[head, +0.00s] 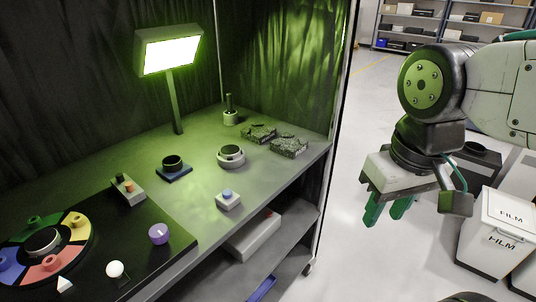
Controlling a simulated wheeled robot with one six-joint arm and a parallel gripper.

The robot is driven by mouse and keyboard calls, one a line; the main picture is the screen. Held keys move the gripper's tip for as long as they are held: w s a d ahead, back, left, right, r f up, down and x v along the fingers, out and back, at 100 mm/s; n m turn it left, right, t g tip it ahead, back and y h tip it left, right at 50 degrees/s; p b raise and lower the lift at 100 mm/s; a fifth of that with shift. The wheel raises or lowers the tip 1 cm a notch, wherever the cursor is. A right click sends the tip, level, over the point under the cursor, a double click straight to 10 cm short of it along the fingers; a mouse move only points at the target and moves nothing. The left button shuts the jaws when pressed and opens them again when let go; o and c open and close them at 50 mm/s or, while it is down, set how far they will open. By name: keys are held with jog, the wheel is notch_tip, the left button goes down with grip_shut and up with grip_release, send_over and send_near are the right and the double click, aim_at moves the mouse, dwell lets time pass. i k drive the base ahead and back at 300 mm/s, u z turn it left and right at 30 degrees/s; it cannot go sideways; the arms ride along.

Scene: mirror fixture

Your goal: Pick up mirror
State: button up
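I cannot tell for sure which thing is the mirror. A grey round piece with a pale rim (231,155) sits at the middle of the workbench (190,195). A small white block with a blue knob (228,200) is near the bench's front edge. My gripper (387,212) hangs off the right of the bench, over the floor, pointing down. Its two green fingers are apart, with nothing seen between them. It touches nothing on the bench.
A lit lamp panel (168,52) stands on a post at the back. Rough dark blocks (289,147) lie at the bench's right end. A colour wheel (16,252) and purple cylinder (159,234) are at left. Floor between is clear.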

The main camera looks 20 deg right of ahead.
aim_at(229, 150)
jog(key=z, duration=0.85)
jog(key=k, duration=1.1)
jog(key=z, duration=0.8)
jog(key=i, duration=1.1)
jog(key=u, duration=0.95)
jog(key=i, duration=1.25)
jog(key=u, duration=1.1)
jog(key=i, duration=0.4)
jog(key=u, duration=0.25)
